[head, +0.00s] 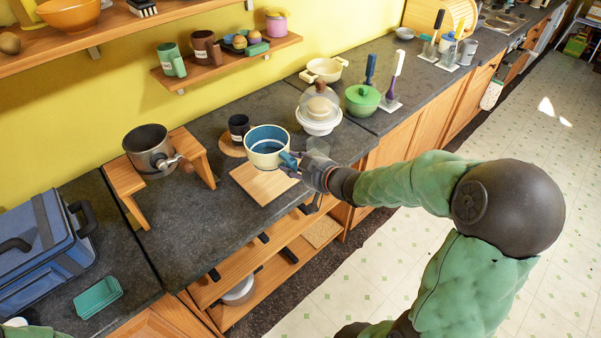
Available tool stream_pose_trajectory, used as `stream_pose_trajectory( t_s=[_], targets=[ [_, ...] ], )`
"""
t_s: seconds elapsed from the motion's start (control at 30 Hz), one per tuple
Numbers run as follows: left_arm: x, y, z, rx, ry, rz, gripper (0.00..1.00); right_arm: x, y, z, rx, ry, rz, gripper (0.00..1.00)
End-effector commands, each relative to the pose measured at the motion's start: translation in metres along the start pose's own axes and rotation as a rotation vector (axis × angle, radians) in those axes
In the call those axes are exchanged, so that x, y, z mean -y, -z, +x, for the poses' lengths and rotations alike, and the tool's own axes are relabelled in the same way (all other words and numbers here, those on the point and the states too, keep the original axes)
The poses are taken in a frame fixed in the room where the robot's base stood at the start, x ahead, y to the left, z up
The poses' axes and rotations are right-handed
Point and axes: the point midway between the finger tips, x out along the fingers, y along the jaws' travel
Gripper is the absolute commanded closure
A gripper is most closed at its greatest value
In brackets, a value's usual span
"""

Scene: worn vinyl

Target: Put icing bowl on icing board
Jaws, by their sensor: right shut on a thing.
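The icing bowl (267,158), cream outside with a blue band and blue inside, is upright over the back part of the icing board. The icing board (268,192) is a flat square of light wood on the dark counter. My right gripper (291,160) is at the bowl's right side, shut on its wall. I cannot tell whether the bowl's base touches the board or is slightly above it. The bowl hides the board's back corner. My left gripper is not in view.
A dark mug (239,127) on a round coaster stands close behind the bowl. A metal pot (147,146) sits on a wooden stand (126,180) at left. Bare counter lies left of the board.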

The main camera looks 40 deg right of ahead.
Motion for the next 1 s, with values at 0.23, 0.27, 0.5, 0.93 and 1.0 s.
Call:
stream_pose_trajectory(
  t_s=[0.23,0.27,0.5,0.93,1.0],
  targets=[
    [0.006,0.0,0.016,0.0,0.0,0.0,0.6,-0.035,-0.021,0.032,-0.004,-0.002,0.001,1.0],
    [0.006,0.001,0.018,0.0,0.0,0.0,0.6,-0.038,-0.025,0.035,-0.004,-0.002,0.001,1.0],
    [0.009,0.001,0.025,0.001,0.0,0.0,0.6,-0.054,-0.039,0.052,-0.007,-0.001,-0.002,1.0],
    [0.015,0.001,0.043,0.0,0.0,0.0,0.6,-0.063,-0.069,0.07,-0.006,-0.001,-0.001,1.0],
    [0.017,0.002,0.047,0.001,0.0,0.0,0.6,-0.063,-0.074,0.072,-0.007,-0.001,-0.001,1.0]
  ],
)
